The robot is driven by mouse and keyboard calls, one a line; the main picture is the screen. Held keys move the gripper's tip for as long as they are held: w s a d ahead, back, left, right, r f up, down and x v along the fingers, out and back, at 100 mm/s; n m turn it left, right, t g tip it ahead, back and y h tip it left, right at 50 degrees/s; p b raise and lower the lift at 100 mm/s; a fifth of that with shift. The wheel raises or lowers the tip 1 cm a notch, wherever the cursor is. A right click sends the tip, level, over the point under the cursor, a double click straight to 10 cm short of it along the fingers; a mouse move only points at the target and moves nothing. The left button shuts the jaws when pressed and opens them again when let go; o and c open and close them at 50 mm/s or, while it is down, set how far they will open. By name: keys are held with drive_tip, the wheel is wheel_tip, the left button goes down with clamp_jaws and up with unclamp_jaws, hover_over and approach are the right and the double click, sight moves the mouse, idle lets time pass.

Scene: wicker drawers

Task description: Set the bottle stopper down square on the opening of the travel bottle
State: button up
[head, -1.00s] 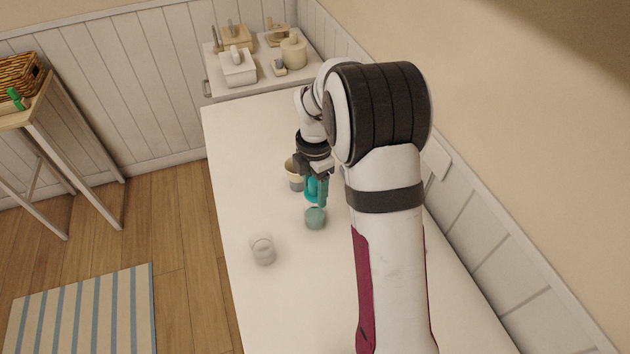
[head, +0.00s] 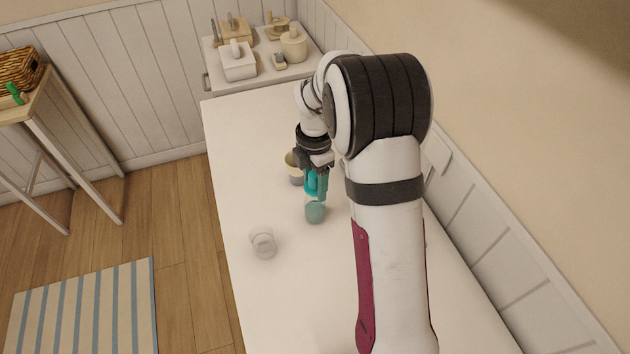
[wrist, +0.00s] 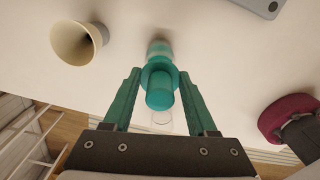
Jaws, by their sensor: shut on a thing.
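The bottle stopper (wrist: 160,96), teal with a rounded knob and a wider collar, is between the two teal fingers of my gripper (wrist: 160,78), which is shut on it. In the head view the gripper (head: 317,188) is just above the travel bottle (head: 315,213), a small teal vessel standing on the white table. In the wrist view a pale green part of the bottle (wrist: 159,50) shows beyond the stopper's collar. The collar hides the opening, so I cannot tell whether stopper and bottle touch.
A clear glass (head: 263,244) stands front left. Several containers sit on a white cabinet (head: 262,76) at the back.

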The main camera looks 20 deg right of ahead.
sight(315, 175)
drive_tip(key=shift+f, duration=1.35)
drive_tip(key=o, duration=1.4)
wheel_tip(315, 175, up, 16)
drive_tip(key=shift+f, duration=0.1)
